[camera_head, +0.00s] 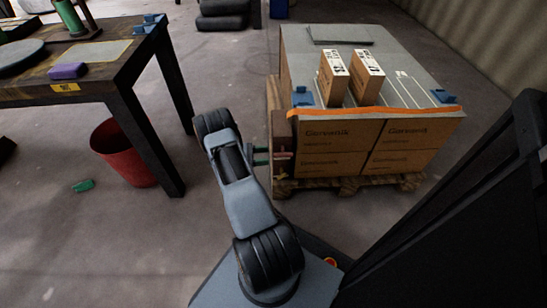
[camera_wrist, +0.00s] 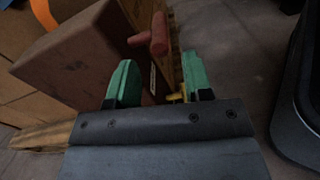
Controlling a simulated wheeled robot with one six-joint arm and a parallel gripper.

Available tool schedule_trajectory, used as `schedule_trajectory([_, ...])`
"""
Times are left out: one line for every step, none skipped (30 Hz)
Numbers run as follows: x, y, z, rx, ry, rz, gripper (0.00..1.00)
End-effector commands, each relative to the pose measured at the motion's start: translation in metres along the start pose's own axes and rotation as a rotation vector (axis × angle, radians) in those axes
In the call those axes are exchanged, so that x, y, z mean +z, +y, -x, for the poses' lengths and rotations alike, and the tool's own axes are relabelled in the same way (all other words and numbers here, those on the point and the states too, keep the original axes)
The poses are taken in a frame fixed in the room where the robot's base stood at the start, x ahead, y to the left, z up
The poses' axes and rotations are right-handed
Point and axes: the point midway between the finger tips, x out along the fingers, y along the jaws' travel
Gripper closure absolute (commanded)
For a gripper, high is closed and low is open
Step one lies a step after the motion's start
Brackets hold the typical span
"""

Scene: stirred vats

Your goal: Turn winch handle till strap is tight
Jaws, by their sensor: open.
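The winch is a dark brown box (camera_head: 282,133) at the near left corner of the pallet load, and it fills the upper left of the wrist view (camera_wrist: 80,55). Its red handle (camera_wrist: 157,36) sticks out from the box just beyond my fingertips. In the head view the handle (camera_head: 283,155) is small and partly hidden. An orange strap (camera_head: 380,110) runs along the load's top front edge, and a piece of it shows in the wrist view (camera_wrist: 42,14). My gripper (camera_head: 262,156) has green fingers, open and apart (camera_wrist: 160,82), with nothing gripped between them.
Cartons (camera_head: 328,133) stand on a wooden pallet (camera_head: 345,185), with two small boxes on the grey top sheet (camera_head: 300,60). A workbench (camera_head: 120,75) and a red bin (camera_head: 120,155) stand left. A green item (camera_head: 83,186) lies on the floor.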

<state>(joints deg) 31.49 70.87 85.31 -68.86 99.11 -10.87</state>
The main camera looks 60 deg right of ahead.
Motion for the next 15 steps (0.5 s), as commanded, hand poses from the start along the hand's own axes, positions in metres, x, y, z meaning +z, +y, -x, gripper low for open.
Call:
schedule_trajectory([-0.002, -0.001, -0.009, -0.003, 0.0, 0.0, 0.53])
schedule_trajectory([-0.002, -0.001, -0.013, -0.003, 0.0, 0.0, 0.53])
schedule_trajectory([-0.001, -0.001, -0.018, -0.002, 0.0, 0.0, 0.53])
schedule_trajectory([-0.001, -0.001, -0.022, -0.002, 0.0, 0.0, 0.53])
schedule_trajectory([-0.001, -0.001, -0.025, -0.003, 0.0, 0.0, 0.53])
schedule_trajectory([-0.001, 0.0, -0.029, -0.002, 0.0, 0.0, 0.53])
schedule_trajectory([-0.001, 0.0, -0.032, -0.001, 0.0, 0.0, 0.53])
schedule_trajectory([-0.001, -0.001, -0.034, -0.001, 0.001, 0.001, 0.53])
schedule_trajectory([-0.001, -0.001, -0.036, -0.001, 0.001, 0.001, 0.53])
schedule_trajectory([-0.001, -0.001, -0.038, -0.001, 0.001, 0.001, 0.53])
schedule_trajectory([-0.001, 0.0, -0.039, -0.001, 0.001, 0.0, 0.53])
schedule_trajectory([-0.001, 0.0, -0.041, -0.001, 0.001, 0.0, 0.53])
schedule_trajectory([0.0, 0.0, -0.041, -0.001, 0.001, 0.0, 0.53])
schedule_trajectory([0.0, 0.0, -0.042, -0.001, 0.001, 0.0, 0.53])
schedule_trajectory([0.0, 0.0, -0.042, -0.001, 0.001, 0.0, 0.53])
